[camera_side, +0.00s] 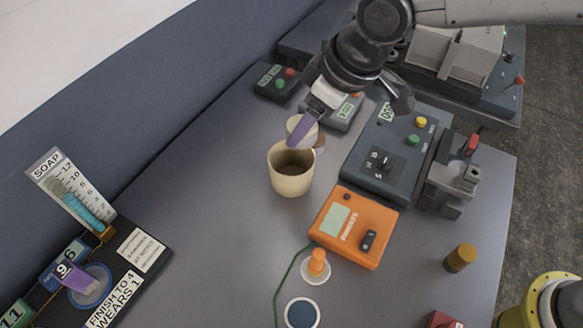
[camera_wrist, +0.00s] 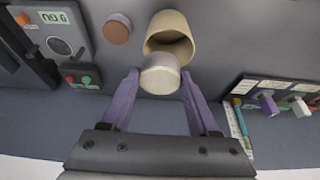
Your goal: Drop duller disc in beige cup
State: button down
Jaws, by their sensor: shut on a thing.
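My gripper (camera_side: 302,132) has purple fingers and is shut on a pale, cream-grey disc (camera_wrist: 160,77). The disc's top looks smooth with a soft sheen, and it sits between the two fingertips. In the side view the purple finger partly covers it. The beige cup (camera_side: 291,181) stands upright and open on the grey table; it also shows in the wrist view (camera_wrist: 171,22). The held disc is above the cup's far rim in the side view and overlaps the near edge of its mouth in the wrist view. The inside visible to me looks empty.
A brown disc (camera_wrist: 117,28) lies on the table close to the cup, mostly hidden in the side view. An orange meter (camera_side: 353,228) is at the cup's right front. A dark control box (camera_side: 390,155) stands right. The table left of the cup is clear.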

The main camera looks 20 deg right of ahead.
jog(key=shift+c, duration=0.3)
grip_release()
jog(key=v, duration=1.4)
